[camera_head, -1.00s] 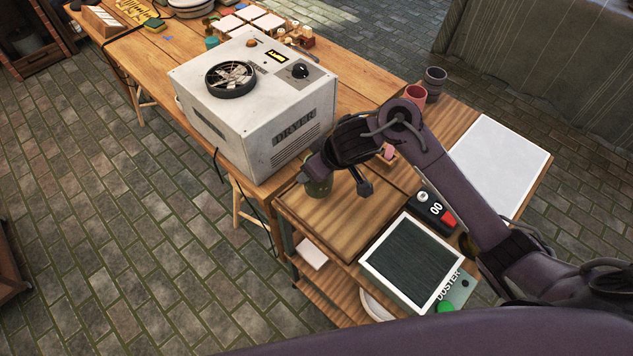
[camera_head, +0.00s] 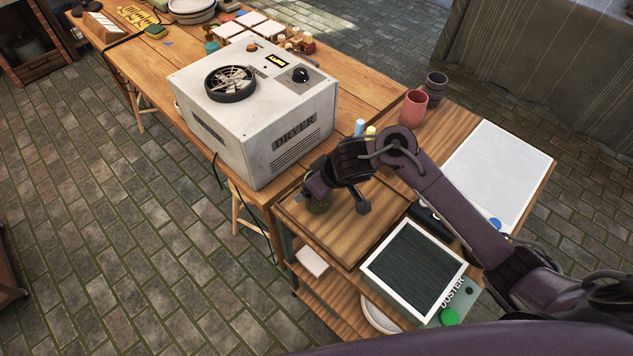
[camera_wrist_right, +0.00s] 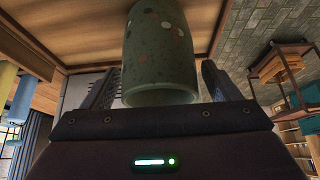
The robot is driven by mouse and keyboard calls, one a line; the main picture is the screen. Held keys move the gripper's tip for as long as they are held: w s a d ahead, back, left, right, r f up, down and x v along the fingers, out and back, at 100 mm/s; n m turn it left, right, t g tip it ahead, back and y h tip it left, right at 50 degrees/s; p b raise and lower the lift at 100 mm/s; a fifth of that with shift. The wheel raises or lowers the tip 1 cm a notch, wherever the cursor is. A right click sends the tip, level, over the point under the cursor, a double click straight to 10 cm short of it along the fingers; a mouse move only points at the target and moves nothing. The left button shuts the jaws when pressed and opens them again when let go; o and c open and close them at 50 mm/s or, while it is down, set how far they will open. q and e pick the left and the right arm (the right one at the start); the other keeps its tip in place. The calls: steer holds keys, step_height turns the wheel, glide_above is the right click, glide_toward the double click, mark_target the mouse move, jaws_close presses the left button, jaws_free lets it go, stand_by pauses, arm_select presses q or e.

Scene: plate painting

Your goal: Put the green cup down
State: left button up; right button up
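The green cup (camera_wrist_right: 160,45) is dark green with pale and reddish speckles. In the right wrist view it stands out between the two fingers of my right gripper (camera_wrist_right: 160,80); narrow gaps show on both sides, so the fingers look open around it. One end of the cup runs out of the frame at the top, against brown wood. In the head view the cup (camera_head: 317,203) is mostly covered by my right gripper (camera_head: 340,193), low at the left part of the brown wooden board (camera_head: 350,228). Whether it touches the board is hard to see. My left gripper is out of view.
The white dryer (camera_head: 255,120) stands close behind and left of my right gripper. A red cup (camera_head: 412,108) and a dark grey cup (camera_head: 435,88) stand at the back right. The duster (camera_head: 415,262) is in front right. A white panel (camera_head: 495,170) lies at the right.

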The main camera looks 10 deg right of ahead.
steer(key=shift+r, duration=0.25)
steer(key=p+v, duration=0.4)
steer(key=v, duration=0.7)
steer(key=shift+s+d+r+p, duration=0.2)
steer(key=shift+r+p, duration=0.1)
